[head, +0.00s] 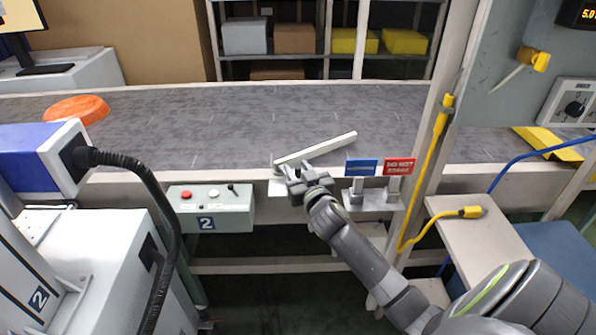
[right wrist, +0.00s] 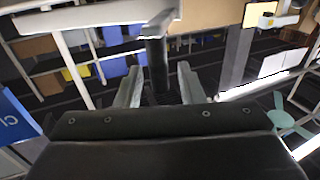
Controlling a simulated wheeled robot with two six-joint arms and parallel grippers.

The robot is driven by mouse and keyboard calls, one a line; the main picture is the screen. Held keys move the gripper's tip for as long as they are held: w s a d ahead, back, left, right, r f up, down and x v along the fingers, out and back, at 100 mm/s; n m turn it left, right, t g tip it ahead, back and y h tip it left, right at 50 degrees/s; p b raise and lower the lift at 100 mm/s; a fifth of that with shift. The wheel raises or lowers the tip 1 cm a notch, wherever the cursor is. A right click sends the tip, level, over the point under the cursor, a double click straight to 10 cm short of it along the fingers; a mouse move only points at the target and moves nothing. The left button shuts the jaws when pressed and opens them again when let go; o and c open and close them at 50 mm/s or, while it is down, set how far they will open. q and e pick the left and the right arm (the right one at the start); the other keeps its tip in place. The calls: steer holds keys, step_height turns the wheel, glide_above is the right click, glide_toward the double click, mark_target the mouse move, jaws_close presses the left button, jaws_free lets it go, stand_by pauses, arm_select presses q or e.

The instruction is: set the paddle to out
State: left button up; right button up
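The paddle (head: 320,148) is a long pale bar lying slantwise over the near side of the grey conveyor belt. Its near left end is at the belt's front rail and its far end points right and back. My right gripper (head: 296,172) is at that near end. In the right wrist view, a dark upright post (right wrist: 157,60) stands between the two fingers of the right gripper (right wrist: 160,80), with a gap on each side. The fingers are open around it. The pale bar (right wrist: 95,17) crosses above the post. My left gripper is out of view.
A blue sign (head: 361,167) and a red sign (head: 399,167) stand on the rail just right of my gripper. A control box (head: 240,209) with a red button is to its left. An orange pan (head: 76,109) is on the belt at far left. A post (head: 432,130) rises at right.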

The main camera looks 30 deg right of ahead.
steer(key=shift+w, duration=0.15)
jaws_close()
